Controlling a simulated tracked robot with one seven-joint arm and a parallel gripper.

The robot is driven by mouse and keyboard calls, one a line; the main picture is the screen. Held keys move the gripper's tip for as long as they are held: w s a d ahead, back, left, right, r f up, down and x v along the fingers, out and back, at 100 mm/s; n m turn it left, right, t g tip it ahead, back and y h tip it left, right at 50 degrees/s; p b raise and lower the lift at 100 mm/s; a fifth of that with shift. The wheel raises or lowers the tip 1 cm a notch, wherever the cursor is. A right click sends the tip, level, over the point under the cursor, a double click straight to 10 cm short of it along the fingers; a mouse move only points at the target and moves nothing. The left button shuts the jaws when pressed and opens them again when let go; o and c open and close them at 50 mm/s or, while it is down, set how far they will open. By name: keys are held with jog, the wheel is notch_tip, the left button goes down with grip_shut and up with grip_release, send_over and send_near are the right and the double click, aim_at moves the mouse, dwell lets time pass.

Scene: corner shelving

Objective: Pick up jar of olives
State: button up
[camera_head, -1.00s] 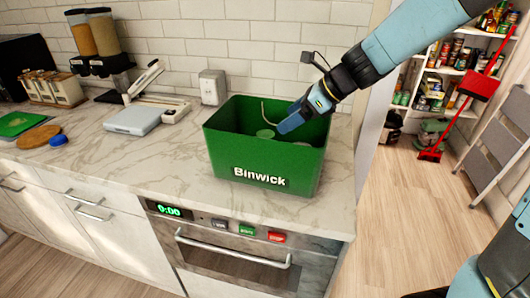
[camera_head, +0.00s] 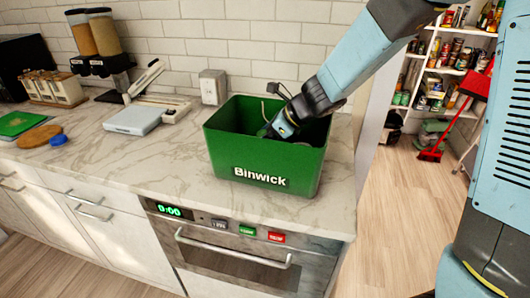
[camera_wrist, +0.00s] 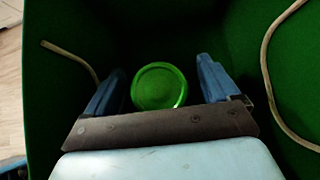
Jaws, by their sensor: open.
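The jar shows only as its round green lid (camera_wrist: 159,86) in the wrist view, inside the green Binwick bin; its contents and label are hidden. My gripper (camera_wrist: 160,85) is open, with one blue finger on each side of the lid and a gap between lid and fingers. In the head view my gripper (camera_head: 270,132) reaches down into the bin (camera_head: 262,178), which stands on the marble counter. The bin's front wall and my arm hide most of the inside, and the jar cannot be made out there.
The bin walls rise close around my gripper. Thin cords (camera_wrist: 270,60) run along the inside of the bin at both sides. A grey round top (camera_head: 302,144) shows in the bin to the right.

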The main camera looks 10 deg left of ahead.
jog(key=shift+a+f, duration=0.15)
jog(key=shift+f, duration=0.05)
jog(key=shift+c, duration=0.3)
jog(key=c, duration=1.4)
jog(key=shift+r, duration=0.1)
